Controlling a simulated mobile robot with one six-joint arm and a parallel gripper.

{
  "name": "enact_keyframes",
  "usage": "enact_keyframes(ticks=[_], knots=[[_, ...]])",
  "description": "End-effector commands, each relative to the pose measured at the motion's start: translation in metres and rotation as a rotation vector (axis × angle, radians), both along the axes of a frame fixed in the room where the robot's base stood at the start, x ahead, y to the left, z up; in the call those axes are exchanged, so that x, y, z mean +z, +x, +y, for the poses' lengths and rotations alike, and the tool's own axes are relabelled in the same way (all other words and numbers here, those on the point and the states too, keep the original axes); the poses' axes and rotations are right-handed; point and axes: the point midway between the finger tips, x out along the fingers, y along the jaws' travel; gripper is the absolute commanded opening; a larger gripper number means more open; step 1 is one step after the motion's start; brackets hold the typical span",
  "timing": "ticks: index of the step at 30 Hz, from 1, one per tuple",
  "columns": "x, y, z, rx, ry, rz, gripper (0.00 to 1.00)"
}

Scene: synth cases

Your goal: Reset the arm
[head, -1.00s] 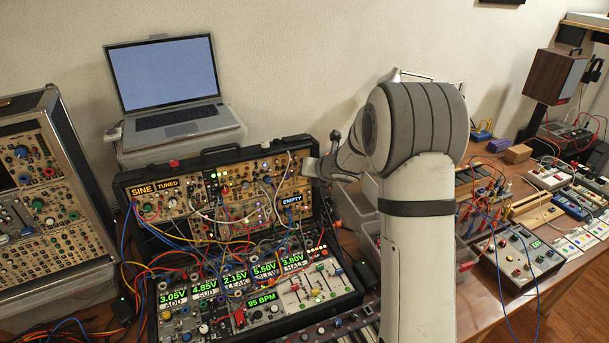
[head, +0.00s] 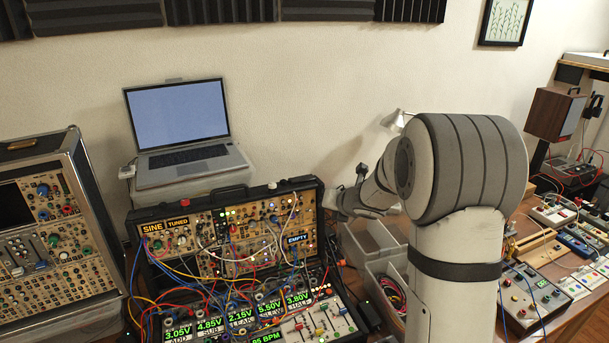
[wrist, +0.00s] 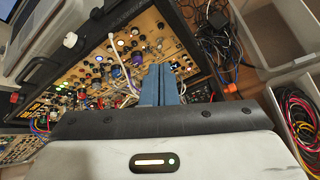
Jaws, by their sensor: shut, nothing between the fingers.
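My arm rises on the right side of the head view, its big shoulder joint in front of the wall. My gripper (head: 343,207) is small in that view, at the right end of the modular synth case (head: 232,215). In the wrist view the blue fingers (wrist: 160,86) lie together, shut with nothing between them. They point over the synth panel (wrist: 120,62), which has knobs, lit lamps and patch cables. I cannot tell the exact gap between fingertips and panel.
An open laptop (head: 188,160) stands on a box behind the case. A second synth case (head: 60,225) is at the left. Grey bins (head: 373,238), one holding cables (wrist: 300,125), sit right of the case. Small devices (head: 535,290) cover the table's right part.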

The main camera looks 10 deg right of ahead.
Motion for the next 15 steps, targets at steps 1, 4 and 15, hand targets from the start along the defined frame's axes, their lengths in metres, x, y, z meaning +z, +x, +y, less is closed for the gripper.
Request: enact_keyframes(ticks=[1, 4, 15], knots=[[0.013, -0.006, -0.004, -0.089, 0.046, 0.005, 0.0], [0.038, -0.029, -0.021, -0.359, 0.2, 0.034, 0.0], [0.063, -0.207, -0.053, -1.492, 1.034, 0.214, 0.0]])
